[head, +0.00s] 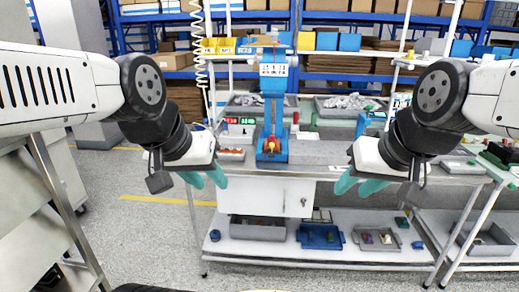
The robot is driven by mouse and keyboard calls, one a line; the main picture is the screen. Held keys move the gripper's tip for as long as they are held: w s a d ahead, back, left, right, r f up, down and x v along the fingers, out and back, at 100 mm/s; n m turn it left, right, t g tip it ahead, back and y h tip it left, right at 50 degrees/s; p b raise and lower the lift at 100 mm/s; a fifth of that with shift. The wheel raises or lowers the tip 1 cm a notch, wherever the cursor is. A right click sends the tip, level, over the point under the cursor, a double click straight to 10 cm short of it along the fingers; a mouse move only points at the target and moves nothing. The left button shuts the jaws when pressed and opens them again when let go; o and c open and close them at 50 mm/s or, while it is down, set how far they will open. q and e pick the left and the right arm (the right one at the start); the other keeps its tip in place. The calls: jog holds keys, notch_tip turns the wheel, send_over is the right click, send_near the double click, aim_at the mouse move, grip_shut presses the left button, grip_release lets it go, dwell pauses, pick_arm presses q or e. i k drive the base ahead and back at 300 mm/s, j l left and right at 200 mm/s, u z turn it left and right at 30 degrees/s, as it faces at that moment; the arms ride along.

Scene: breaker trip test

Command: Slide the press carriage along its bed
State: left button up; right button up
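A blue press (273,100) stands upright at the middle of the workbench, with a white label across its upper part. At its foot is a blue base (272,157) with a small red and orange part on it. I cannot tell which part is the carriage or how far along the bed it sits. My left gripper (205,179) has teal fingers spread apart and empty, in front of the bench and left of the press. My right gripper (358,186) has teal fingers apart and empty, right of the press. Neither touches the press.
The grey workbench (318,152) carries a red and green display (238,121) left of the press and trays behind. A shelf below (315,250) holds a blue tray (321,236) and grey bins. A coiled cable (199,50) hangs at left. Open floor lies left of the bench.

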aim_at(271, 154)
jog(key=j, duration=0.2)
jog(key=i, duration=1.1)
